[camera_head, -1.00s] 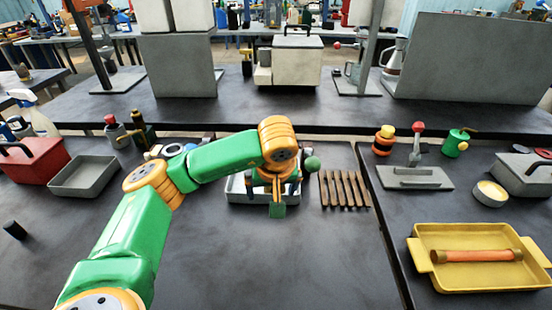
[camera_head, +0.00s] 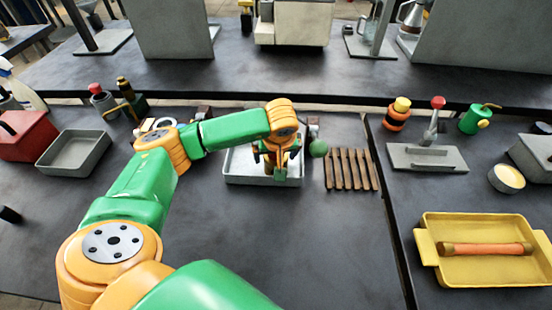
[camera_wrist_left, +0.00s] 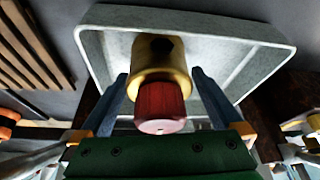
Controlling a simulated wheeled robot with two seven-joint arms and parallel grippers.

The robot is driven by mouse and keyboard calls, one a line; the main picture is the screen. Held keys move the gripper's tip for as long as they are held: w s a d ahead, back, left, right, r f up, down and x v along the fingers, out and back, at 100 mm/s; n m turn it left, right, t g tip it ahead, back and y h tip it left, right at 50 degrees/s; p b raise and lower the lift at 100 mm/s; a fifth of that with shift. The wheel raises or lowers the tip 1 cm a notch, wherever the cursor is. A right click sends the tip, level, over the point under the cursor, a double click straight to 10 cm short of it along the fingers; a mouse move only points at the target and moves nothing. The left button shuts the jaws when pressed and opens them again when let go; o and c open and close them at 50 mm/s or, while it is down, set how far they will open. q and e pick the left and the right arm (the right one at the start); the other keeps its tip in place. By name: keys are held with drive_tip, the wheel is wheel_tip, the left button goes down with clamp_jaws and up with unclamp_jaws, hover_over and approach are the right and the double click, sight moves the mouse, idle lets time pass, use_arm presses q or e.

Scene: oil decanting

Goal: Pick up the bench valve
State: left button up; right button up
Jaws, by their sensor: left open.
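A brass-coloured cylinder with a dark red end (camera_wrist_left: 160,100), which I take for the bench valve, shows in the left wrist view over a pale grey tray (camera_wrist_left: 262,30). The same tray (camera_head: 240,180) is near the middle of the bench in the head view. There, my left gripper (camera_head: 279,171) is over the tray's right part and largely hides the valve. In the left wrist view, my left gripper (camera_wrist_left: 162,78) is open, with one finger on each side of the valve. I cannot tell whether either finger touches it. My right gripper is not in view.
A grey open bin (camera_head: 75,153) and red box (camera_head: 27,137) stand left. A yellow tray (camera_head: 470,272) is at the right front.

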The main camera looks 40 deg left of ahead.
use_arm(q)
drive_tip(key=shift+s+r, duration=0.1)
drive_tip(key=c, duration=0.8)
clamp_jaws()
